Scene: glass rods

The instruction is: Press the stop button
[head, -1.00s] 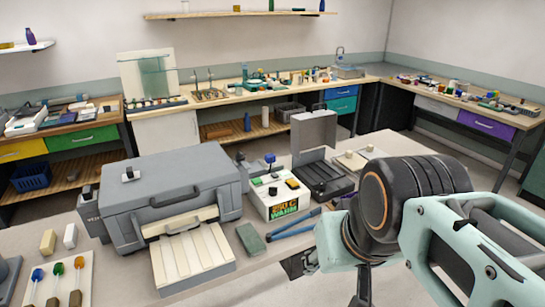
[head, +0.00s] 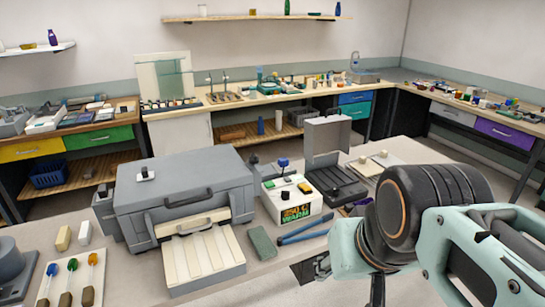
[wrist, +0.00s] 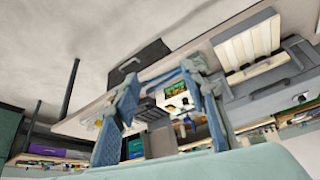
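A white control box (head: 292,204) with a lit display on its front stands on the near bench, right of a grey furnace (head: 180,197). I cannot tell which one is the stop button. In the wrist view the control box (wrist: 176,92) shows small between the fingers. My gripper (wrist: 160,77) is open with nothing between its fingers, apart from the box. In the head view my arm stands right of the box.
An open black case (head: 337,186) stands right behind the box. A green block (head: 262,243) and blue tongs (head: 303,233) lie in front of it. A rod tray (head: 75,280) is at the front left.

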